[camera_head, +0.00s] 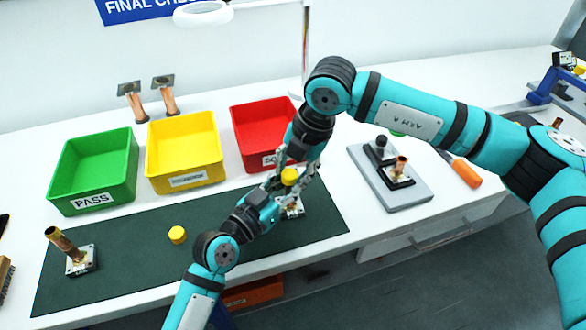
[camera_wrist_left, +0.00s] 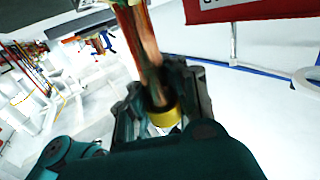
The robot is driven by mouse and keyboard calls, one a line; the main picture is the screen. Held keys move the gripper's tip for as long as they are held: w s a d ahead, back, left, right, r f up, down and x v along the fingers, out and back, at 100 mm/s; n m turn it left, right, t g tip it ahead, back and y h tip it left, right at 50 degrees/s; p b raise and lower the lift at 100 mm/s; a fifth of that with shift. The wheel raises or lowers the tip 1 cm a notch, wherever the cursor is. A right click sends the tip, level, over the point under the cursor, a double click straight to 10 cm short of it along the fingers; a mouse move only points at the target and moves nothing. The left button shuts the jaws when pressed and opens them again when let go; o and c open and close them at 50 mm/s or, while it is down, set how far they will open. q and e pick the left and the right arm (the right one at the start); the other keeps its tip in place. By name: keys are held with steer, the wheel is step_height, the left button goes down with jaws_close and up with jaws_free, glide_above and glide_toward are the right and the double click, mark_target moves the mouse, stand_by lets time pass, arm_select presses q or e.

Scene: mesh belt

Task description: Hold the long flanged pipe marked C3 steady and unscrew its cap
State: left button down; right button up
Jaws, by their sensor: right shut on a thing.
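The flanged pipe stands on the dark mat under my grippers. Its square flange (camera_head: 292,208) shows, but most of its tube is hidden in the head view and I cannot read a C3 mark. A yellow cap (camera_head: 289,176) is at its top. My right gripper (camera_head: 297,172) comes down from above and is shut on the cap. My left gripper (camera_head: 272,186) reaches in from the lower left beside the pipe, just below the cap. In the left wrist view, a copper tube (camera_wrist_left: 142,45) and a yellow band (camera_wrist_left: 164,117) lie between its fingers; contact is unclear.
A second flanged pipe (camera_head: 68,246) and a loose yellow cap (camera_head: 177,235) are on the mat (camera_head: 135,270). Green (camera_head: 95,170), yellow (camera_head: 185,150) and red (camera_head: 262,130) bins stand behind. A grey plate (camera_head: 420,192) with fittings and an orange-handled tool (camera_head: 466,173) are right.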

arm_select(q)
steer(key=shift+a+f, duration=0.1)
steer(key=shift+f, duration=0.05)
arm_select(e)
jaws_close()
steer(key=o, duration=0.8)
jaws_free()
steer(key=shift+o, duration=0.2)
steer(key=shift+o, duration=0.5)
step_height(320, 180, up, 4)
steer(key=shift+s+r, duration=0.1)
steer(key=shift+r, duration=0.15)
steer(key=s+d+v, duration=0.1)
steer(key=v, duration=0.6)
steer(key=x, duration=1.1)
steer(key=shift+w+f, duration=0.25)
steer(key=shift+f, duration=0.15)
steer(key=shift+c, duration=0.2)
